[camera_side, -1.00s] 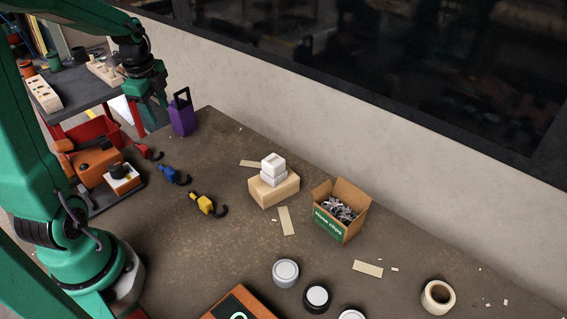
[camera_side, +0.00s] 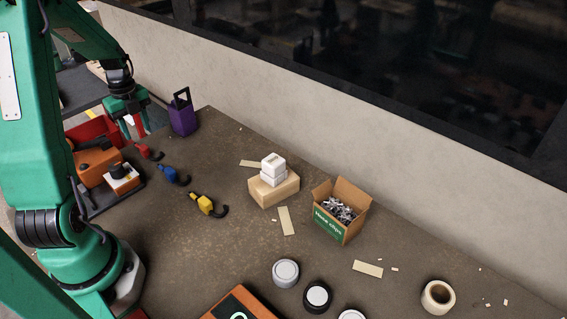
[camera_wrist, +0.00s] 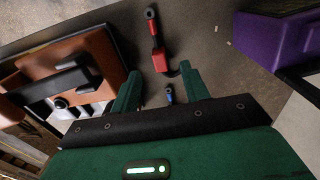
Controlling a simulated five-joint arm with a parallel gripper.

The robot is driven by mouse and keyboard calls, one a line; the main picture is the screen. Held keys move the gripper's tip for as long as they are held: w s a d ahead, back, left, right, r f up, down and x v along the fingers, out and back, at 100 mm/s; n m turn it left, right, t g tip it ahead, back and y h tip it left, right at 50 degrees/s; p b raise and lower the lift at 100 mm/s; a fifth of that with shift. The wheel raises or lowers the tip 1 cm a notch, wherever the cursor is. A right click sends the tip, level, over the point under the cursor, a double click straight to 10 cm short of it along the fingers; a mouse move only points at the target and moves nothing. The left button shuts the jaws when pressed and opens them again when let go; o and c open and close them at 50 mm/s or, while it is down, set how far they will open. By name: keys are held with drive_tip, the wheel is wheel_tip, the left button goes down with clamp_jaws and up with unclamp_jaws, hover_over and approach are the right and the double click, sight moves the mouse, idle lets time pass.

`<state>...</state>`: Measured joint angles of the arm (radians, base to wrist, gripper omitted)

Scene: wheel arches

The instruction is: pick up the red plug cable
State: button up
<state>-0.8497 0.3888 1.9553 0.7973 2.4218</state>
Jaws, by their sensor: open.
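The red plug cable (camera_side: 146,151) lies on the workbench near its left end, with a dark curved cable end. In the wrist view, the red plug cable (camera_wrist: 160,60) lies just beyond the gap between my fingertips, a little left of its middle. My gripper (camera_side: 133,124) is above and a little left of it in the side view. My gripper (camera_wrist: 159,78) is open, and the wrist view shows nothing held. A blue plug cable (camera_side: 173,175) and a yellow plug cable (camera_side: 204,203) lie in a row with the red one. Part of the blue one (camera_wrist: 169,95) shows between my fingers.
A purple holder (camera_side: 182,118) stands right of my gripper. An orange and black device (camera_side: 97,163) sits to the left in a dark tray. The bench around the cables is clear.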

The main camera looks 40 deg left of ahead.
sight(142, 145)
drive_tip(key=shift+s+d+f, duration=0.1)
drive_tip(key=shift+f, duration=3.5)
drive_tip(key=shift+c, duration=0.4)
clamp_jaws()
